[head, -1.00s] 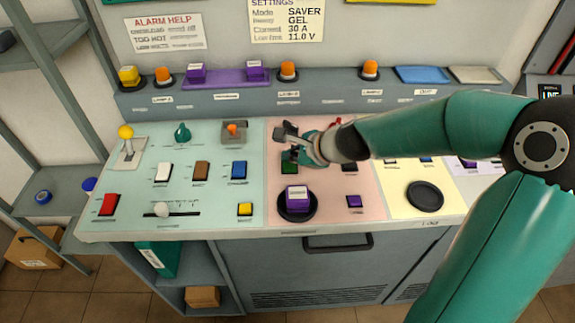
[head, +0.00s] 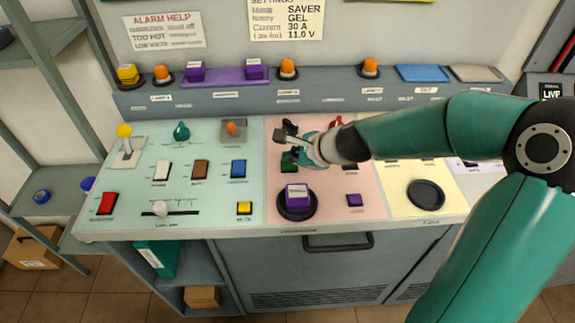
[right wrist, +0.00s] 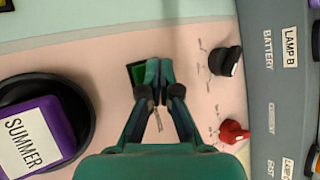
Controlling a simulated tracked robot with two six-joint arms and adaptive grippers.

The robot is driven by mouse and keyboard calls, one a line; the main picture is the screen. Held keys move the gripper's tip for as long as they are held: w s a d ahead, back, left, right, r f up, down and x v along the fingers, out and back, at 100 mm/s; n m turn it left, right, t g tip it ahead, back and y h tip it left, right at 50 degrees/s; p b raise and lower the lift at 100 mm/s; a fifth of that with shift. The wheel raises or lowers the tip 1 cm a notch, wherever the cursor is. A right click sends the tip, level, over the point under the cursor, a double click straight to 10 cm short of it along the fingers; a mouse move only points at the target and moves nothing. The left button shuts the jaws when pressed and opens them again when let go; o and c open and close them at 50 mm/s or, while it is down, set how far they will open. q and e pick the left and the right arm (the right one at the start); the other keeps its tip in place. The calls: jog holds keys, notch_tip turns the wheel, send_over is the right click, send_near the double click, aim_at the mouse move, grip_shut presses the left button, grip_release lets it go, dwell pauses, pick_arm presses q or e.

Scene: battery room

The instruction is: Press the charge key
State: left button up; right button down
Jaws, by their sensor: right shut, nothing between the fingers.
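A green key (head: 289,167) sits in a dark frame on the pink panel (head: 272,190). It also shows in the right wrist view (right wrist: 137,73), partly covered by my fingertips; its label cannot be read. My right gripper (head: 291,154) is shut and empty, its tips over the far part of the green key. In the right wrist view the closed tips (right wrist: 159,71) overlap the key's edge. Whether they touch it cannot be told. My left gripper is not in view.
A purple block marked SUMMER (right wrist: 31,137) sits in a round black dish near the green key. A black knob (right wrist: 225,61) and a red knob (right wrist: 233,132) stand on the far side. A small purple key (head: 354,200) is to the right.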

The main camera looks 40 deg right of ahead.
aim_at(291, 166)
jog(key=shift+f+b, duration=0.5)
dwell(0.7)
jog(key=shift+r, duration=0.15)
jog(key=shift+r+p, duration=0.8)
jog(key=shift+p, duration=0.1)
notch_tip(291, 166, up, 5)
jog(key=p, duration=0.5)
dwell(0.8)
